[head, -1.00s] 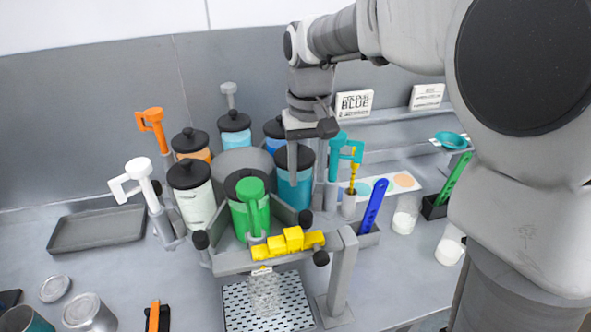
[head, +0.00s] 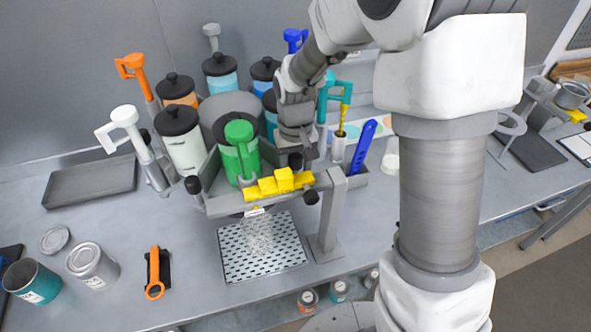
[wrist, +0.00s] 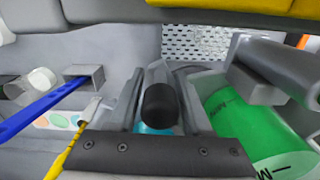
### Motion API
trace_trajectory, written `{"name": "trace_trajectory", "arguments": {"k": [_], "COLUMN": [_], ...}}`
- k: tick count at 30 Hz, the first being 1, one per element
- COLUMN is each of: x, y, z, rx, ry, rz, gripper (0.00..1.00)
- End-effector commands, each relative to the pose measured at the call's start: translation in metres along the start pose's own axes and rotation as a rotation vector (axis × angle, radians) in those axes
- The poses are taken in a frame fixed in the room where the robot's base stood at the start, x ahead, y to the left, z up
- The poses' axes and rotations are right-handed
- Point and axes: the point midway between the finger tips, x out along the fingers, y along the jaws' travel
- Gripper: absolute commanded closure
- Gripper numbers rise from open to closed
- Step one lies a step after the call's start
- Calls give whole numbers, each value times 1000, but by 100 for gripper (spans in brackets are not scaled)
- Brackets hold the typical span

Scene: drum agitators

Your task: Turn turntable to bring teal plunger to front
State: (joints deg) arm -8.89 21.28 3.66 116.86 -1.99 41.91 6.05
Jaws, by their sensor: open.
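The turntable carries several lidded canisters around a grey hub (head: 226,105). The green plunger (head: 239,140) stands at the front, over a green canister that also shows in the wrist view (wrist: 255,125). The teal plunger (head: 328,92) stands at the right side, just right of my gripper. White (head: 124,120) and orange (head: 133,68) plungers are at the left. My gripper (head: 299,152) points down at the front right of the turntable, open. A black knob (wrist: 160,104) appears between its fingers in the wrist view; I cannot tell whether they touch it.
A yellow stepped bar (head: 278,184) and grey post (head: 330,205) stand close in front of my gripper. A blue-handled tool (head: 363,146) is to the right. A perforated tray (head: 262,247) lies below. The table at front left holds cans.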

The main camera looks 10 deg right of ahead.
Motion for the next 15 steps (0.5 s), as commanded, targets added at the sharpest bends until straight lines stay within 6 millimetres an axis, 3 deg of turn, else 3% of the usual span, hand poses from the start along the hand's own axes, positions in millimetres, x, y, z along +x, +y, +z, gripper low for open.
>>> {"name": "trace_trajectory", "arguments": {"k": [8, 15], "x": [2, 1], "y": [0, 0], "z": [0, 0], "rx": [0, 0], "ry": [1, 1], "rz": [0, 0], "gripper": [51, 94]}}
